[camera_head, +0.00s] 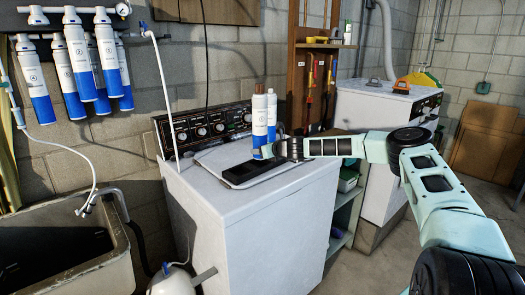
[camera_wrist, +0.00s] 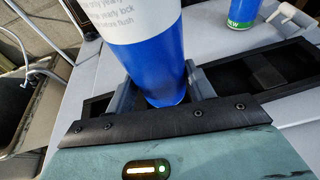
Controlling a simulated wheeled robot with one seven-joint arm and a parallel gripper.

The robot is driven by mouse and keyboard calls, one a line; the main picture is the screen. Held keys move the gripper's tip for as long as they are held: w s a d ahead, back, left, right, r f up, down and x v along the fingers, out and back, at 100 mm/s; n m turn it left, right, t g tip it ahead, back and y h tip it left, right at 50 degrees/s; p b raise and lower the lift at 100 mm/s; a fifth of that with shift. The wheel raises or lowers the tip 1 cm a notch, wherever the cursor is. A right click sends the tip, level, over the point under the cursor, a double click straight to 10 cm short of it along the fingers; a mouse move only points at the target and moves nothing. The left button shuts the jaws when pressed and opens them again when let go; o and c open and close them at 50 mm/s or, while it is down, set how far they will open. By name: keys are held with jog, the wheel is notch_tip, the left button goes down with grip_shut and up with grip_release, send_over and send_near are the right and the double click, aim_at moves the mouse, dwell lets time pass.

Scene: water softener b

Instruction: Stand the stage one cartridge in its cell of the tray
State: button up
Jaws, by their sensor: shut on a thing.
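My gripper (camera_head: 276,150) is shut on a white and blue cartridge (camera_head: 259,122) above the washer top. In the wrist view, the gripper (camera_wrist: 160,84) has a grey finger on each side of the cartridge's blue end (camera_wrist: 155,65). The cartridge looks upright, with its blue end down. The black tray (camera_head: 243,176) lies on the washer lid, and in the wrist view its dark cells show to the right (camera_wrist: 290,75) and left of the cartridge. I cannot tell whether the cartridge's foot touches the tray. Its cell is partly hidden by the cartridge and gripper.
A second blue and white cartridge (camera_head: 271,112) stands close behind; its green NEW label shows in the wrist view (camera_wrist: 242,22). The control panel (camera_head: 205,125) is behind the lid. A white pipe (camera_head: 165,95) rises at left. Several cartridges hang on the wall (camera_head: 75,60).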

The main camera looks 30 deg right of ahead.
jog(key=shift+f+b, duration=0.5)
jog(key=shift+f, duration=0.1)
jog(key=shift+f+b, duration=1.15)
jog(key=shift+f, duration=0.05)
jog(key=o, duration=1.1)
jog(key=shift+c, duration=0.4)
